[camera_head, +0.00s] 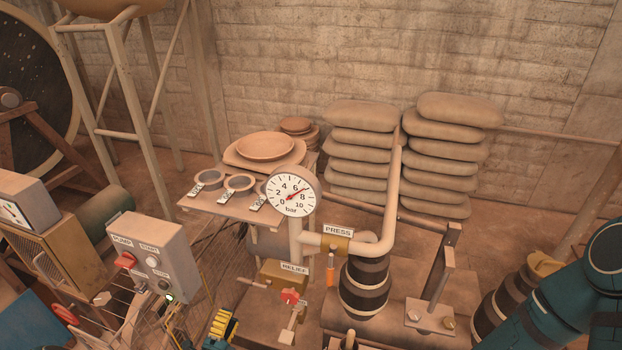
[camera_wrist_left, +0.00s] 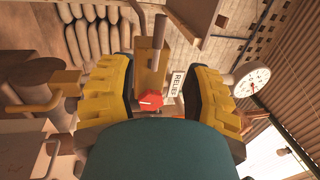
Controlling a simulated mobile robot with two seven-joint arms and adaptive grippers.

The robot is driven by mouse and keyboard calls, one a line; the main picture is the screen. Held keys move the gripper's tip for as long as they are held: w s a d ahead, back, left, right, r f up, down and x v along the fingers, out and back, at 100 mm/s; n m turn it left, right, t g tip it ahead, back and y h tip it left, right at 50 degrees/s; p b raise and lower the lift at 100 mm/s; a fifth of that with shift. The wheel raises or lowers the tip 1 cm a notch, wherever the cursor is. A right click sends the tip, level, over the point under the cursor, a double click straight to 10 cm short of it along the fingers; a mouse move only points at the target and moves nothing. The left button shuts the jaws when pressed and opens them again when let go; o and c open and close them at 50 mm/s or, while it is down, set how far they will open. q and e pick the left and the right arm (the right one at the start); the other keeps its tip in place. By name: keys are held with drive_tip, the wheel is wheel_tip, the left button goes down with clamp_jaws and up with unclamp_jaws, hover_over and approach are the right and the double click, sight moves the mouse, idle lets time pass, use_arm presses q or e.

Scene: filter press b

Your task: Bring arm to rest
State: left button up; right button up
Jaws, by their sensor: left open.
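My left gripper (camera_head: 202,326) shows at the bottom edge of the head view, with yellow fingers, left of the relief valve. In the left wrist view the left gripper (camera_wrist_left: 158,88) has its two yellow fingers wide apart and nothing between its pads. The red relief knob (camera_wrist_left: 150,101) shows in the gap, beyond the fingers. In the head view the red knob (camera_head: 290,297) is below the RELIEF label (camera_head: 294,268), apart from the gripper. A teal arm link of mine (camera_head: 570,305) fills the lower right; my right gripper is out of view.
A pressure gauge (camera_head: 291,195) reads about 7 bar above the PRESS pipe (camera_head: 338,245). A control box (camera_head: 150,262) with a red switch stands at left. A small table (camera_head: 212,214) holds rings and a bowl. Stacked sacks (camera_head: 360,142) stand by the wall.

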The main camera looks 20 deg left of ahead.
use_arm(q)
drive_tip(key=s+d+r+m+g+h, duration=0.1)
drive_tip(key=s+d+m+g+h, duration=0.2)
drive_tip(key=d+m+g+h, duration=0.6)
drive_tip(key=s+d+r+m+g+h, duration=0.1)
drive_tip(key=s+d+m+g+h, duration=0.3)
drive_tip(key=d+m, duration=0.95)
drive_tip(key=s+d+f+m+g+y, duration=0.1)
drive_tip(key=s+d+m+g+y, duration=0.15)
drive_tip(key=s+m+g, duration=0.4)
drive_tip(key=s+d+f+m+g+y, duration=0.1)
drive_tip(key=s+m+g+y, duration=0.15)
drive_tip(key=m, duration=0.75)
drive_tip(key=w+r+m+t+y, duration=0.3)
drive_tip(key=w+r+m+y, duration=0.2)
drive_tip(key=m, duration=0.7)
drive_tip(key=shift+m+t, duration=0.3)
drive_tip(key=shift+t, duration=0.1)
